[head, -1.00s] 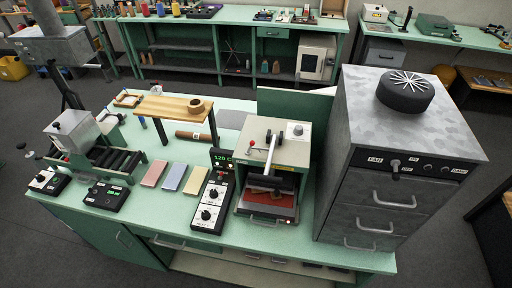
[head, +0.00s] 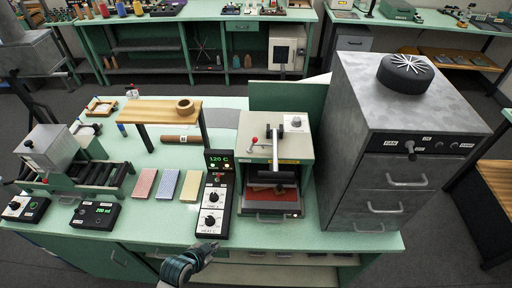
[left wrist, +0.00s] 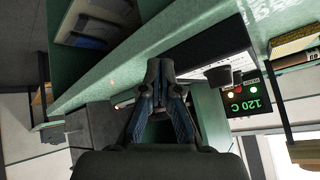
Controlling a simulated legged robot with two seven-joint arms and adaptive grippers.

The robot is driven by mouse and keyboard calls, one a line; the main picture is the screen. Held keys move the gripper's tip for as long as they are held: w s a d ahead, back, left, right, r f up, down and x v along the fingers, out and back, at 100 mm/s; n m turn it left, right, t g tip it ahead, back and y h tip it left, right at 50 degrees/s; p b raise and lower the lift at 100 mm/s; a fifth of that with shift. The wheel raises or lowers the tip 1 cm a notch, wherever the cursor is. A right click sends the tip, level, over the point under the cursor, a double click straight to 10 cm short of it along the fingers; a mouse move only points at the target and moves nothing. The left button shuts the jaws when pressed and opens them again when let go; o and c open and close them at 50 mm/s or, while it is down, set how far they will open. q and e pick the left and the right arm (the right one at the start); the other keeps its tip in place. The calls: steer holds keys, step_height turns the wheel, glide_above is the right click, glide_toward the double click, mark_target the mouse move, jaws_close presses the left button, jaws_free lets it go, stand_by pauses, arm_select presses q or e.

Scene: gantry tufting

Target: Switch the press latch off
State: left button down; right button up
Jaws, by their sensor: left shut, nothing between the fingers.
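The press (head: 303,150) stands on the green bench, right of centre in the head view. A small red-knobbed lever (head: 255,140) and a larger handle are on its top; I cannot tell which part is the latch. The black control box (head: 213,205) with dials and a green 120 C display is just left of the press. My left gripper (head: 208,247) is at the bench's front edge, below the control box, shut and empty. In the left wrist view its closed fingers (left wrist: 158,70) point towards the bench, with the lit display (left wrist: 243,100) to their right. My right gripper is out of view.
A grey drawer cabinet (head: 378,182) stands close to the right of the press. Three coloured pads (head: 167,184) lie left of the control box. A wooden shelf (head: 158,110) stands behind them. Bare bench top lies in front of the pads.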

arm_select(q)
steer(key=w+r+m, duration=0.1)
steer(key=w+r, duration=0.1)
steer(key=w+d+r+m+t+h, duration=0.1)
steer(key=w, duration=0.1)
steer(key=w+r+m+h, duration=0.1)
steer(key=r+m, duration=0.1)
steer(key=shift+w+d+r+t, duration=0.25)
steer(key=shift+w+r+t, duration=0.1)
steer(key=shift+w+t, duration=0.05)
steer(key=w+d+r+m+t+h, duration=0.25)
steer(key=w+r+m, duration=0.25)
steer(key=r, duration=0.4)
steer(key=m+h, duration=0.5)
steer(key=m, duration=0.3)
glide_toward(253, 144)
steer(key=s+d, duration=0.2)
steer(key=shift+s+a+r+t, duration=0.15)
steer(key=shift+a+r+t, duration=0.25)
steer(key=shift+a+t, duration=0.05)
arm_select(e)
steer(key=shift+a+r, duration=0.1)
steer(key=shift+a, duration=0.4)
